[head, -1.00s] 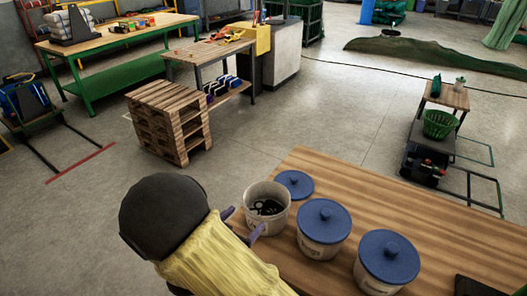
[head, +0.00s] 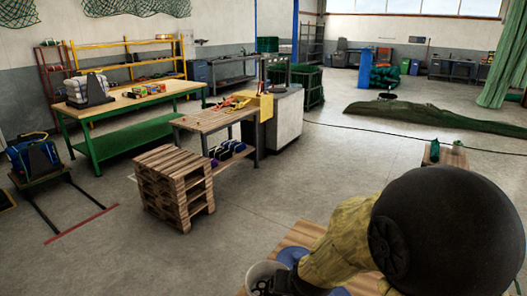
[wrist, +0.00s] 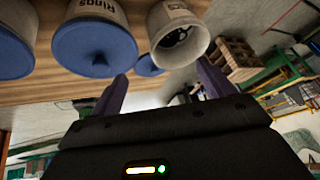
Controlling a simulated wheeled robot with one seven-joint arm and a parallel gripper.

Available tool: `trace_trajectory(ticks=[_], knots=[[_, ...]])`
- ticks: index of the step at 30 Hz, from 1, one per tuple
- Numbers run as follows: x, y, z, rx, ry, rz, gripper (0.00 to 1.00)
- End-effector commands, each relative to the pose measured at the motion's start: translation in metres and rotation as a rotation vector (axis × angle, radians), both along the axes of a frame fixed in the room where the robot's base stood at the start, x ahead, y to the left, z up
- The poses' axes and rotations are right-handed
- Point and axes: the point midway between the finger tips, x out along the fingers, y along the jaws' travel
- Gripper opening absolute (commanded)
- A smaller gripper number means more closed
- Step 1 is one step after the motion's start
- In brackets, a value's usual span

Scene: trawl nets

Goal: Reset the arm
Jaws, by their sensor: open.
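My gripper (wrist: 162,92) is open and empty in the wrist view, its two purple fingers spread apart. Beyond the fingertips are the open white tub (wrist: 178,35) with dark items inside and a blue lid (wrist: 149,66) lying on the wooden table (wrist: 60,95). The open tub (head: 262,276) and part of the blue lid (head: 290,256) show at the bottom edge beside the arm.
Two blue-lidded tubs, one marked RINGS (wrist: 95,38) and another (wrist: 18,40), stand on the table. A pallet stack (head: 174,185), a workbench (head: 212,122) and a green-legged bench (head: 130,110) stand at left. Open floor (head: 330,165) lies in the middle.

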Motion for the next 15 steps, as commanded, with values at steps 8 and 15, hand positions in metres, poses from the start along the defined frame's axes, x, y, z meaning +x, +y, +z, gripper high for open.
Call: trace_trajectory(ticks=[8, 15], knots=[[-0.082, -0.074, 0.032, -0.117, 0.249, 0.093, 0.80], [-0.093, -0.082, 0.031, -0.138, 0.285, 0.106, 0.80]])
